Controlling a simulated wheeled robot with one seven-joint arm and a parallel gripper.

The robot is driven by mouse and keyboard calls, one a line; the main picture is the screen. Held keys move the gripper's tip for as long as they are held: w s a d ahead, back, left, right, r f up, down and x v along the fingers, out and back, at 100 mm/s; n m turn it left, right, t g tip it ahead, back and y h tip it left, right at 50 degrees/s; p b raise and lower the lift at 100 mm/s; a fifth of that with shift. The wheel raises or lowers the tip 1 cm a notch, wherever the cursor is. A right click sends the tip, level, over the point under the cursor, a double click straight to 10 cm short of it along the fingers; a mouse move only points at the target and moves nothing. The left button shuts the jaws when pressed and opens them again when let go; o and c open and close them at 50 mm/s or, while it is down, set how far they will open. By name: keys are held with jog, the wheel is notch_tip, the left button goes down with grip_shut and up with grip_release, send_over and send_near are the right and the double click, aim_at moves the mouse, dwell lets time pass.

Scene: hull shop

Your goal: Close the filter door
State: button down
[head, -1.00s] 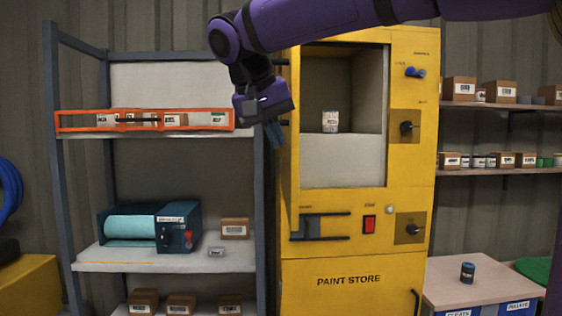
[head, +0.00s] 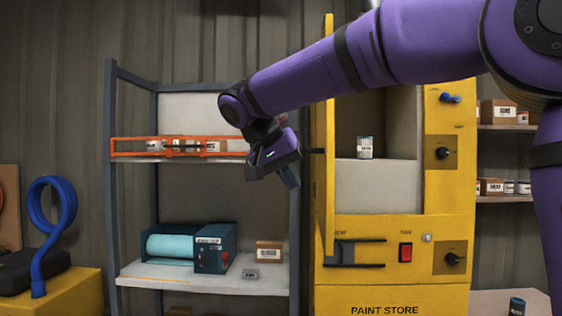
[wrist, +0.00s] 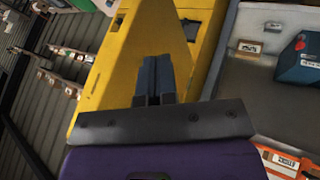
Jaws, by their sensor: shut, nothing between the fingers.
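No readable label marks the filter door. The yellow cabinet marked PAINT STORE (head: 384,296) has an open door (head: 329,140), seen nearly edge-on at the left of its opening. A dark handle (head: 314,151) juts left from that door. My gripper (head: 290,178) is shut and empty, just left of the door and below the handle's height. In the wrist view the shut fingers (wrist: 155,68) lie in front of a broad yellow panel (wrist: 118,58), apparently this door. I cannot tell whether they touch it.
A shelf rack (head: 129,286) stands left of the cabinet. It carries an orange rail frame (head: 128,146), a teal unit (head: 215,250) with a pale roll, and a carton (head: 269,252). A small can (head: 365,148) stands inside the cabinet. My arm crosses the cabinet's upper front.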

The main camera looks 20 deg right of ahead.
aim_at(325, 201)
jog(key=shift+s+d+f, duration=0.15)
jog(key=shift+d+f, duration=0.15)
jog(key=shift+d, duration=0.55)
jog(key=shift+s+d+f, duration=0.15)
jog(key=shift+d+f, duration=0.1)
jog(key=shift+d, duration=0.6)
jog(key=shift+s+d+f, duration=0.15)
jog(key=shift+d+f, duration=0.15)
jog(key=shift+d, duration=0.55)
